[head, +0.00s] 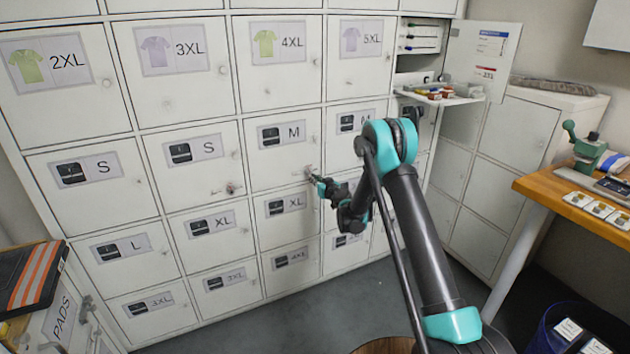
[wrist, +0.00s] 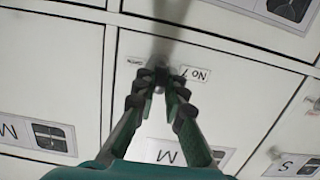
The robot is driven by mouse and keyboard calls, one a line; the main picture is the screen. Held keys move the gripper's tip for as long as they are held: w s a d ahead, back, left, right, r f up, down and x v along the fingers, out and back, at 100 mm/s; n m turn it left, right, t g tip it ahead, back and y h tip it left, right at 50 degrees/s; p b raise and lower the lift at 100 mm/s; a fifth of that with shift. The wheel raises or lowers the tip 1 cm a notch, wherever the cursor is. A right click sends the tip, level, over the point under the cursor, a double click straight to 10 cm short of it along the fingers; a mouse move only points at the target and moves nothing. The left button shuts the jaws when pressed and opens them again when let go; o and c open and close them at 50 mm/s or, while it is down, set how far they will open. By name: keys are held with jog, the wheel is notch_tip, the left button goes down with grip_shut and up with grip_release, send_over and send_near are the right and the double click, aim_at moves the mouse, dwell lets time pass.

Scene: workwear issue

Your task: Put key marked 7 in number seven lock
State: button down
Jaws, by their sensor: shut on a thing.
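My gripper (head: 316,180) is at the lower right corner of the white locker door marked M (head: 284,150). In the wrist view my gripper (wrist: 161,78) has its fingertips closed together against or just in front of that door (wrist: 225,115). A white tag reading "No 7" (wrist: 196,74) shows upside down beside the fingertips. The key is mostly hidden between the fingers, with a small dark part (wrist: 160,68) at their tips. The lock is hidden behind the fingertips, and I cannot tell whether the key is in it. A small white label (wrist: 136,60) is on the door beside them.
A neighbouring S door has its own lock (head: 231,188). A compartment at upper right stands open, with a fold-down shelf (head: 440,97) holding small items. A wooden bench (head: 570,195) is on the right, and a box labelled PADS (head: 62,318) at lower left. The floor between is clear.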

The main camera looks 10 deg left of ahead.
jog(key=shift+x, duration=0.8)
dwell(1.4)
jog(key=shift+r, duration=0.1)
